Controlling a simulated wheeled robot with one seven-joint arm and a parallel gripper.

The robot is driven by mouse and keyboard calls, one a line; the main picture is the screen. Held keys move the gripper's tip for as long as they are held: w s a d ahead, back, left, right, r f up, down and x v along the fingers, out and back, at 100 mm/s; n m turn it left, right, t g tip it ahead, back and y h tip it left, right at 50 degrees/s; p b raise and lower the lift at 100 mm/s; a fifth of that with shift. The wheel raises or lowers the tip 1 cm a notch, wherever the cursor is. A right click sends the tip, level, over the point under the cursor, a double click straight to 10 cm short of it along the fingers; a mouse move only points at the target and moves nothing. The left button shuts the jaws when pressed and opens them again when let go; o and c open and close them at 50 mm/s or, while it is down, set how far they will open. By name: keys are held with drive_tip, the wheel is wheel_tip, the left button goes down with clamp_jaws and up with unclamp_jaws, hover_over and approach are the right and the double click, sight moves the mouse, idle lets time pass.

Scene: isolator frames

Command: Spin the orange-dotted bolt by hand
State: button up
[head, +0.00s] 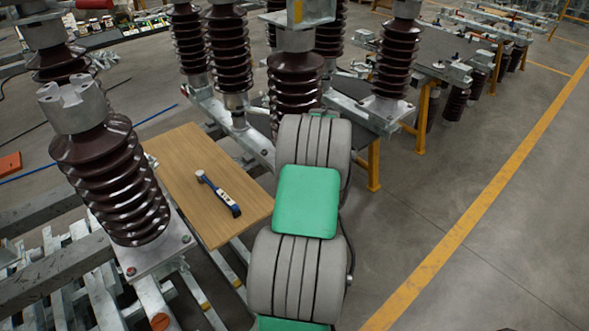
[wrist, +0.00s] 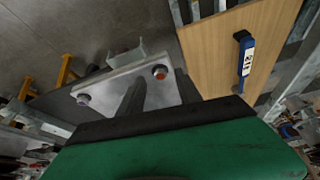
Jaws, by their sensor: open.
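A bolt with an orange-red dot on its head (wrist: 160,72) sits at the upper right corner of a pale metal plate (wrist: 108,82) in the wrist view. A second bolt (wrist: 84,100), without a clear orange dot, is at the plate's left end. My gripper (wrist: 160,77) shows as two dark fingers, apart and empty, reaching over the plate. In the picture the dotted bolt lies between the fingertips; I cannot tell the height gap. In the head view my arm hides the gripper and I cannot make out this bolt.
A wooden board (head: 180,165) left of my arm carries a blue and white tool (head: 219,193). Brown ribbed insulators stand close by, one at the left (head: 115,185) and one behind my arm (head: 296,85). The floor right of the yellow line (head: 470,215) is clear.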

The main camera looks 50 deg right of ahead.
drive_tip(key=shift+w+d+f, duration=0.1)
drive_tip(key=shift+w+f, duration=0.15)
drive_tip(key=shift+f, duration=0.4)
drive_tip(key=shift+c, duration=0.4)
clamp_jaws()
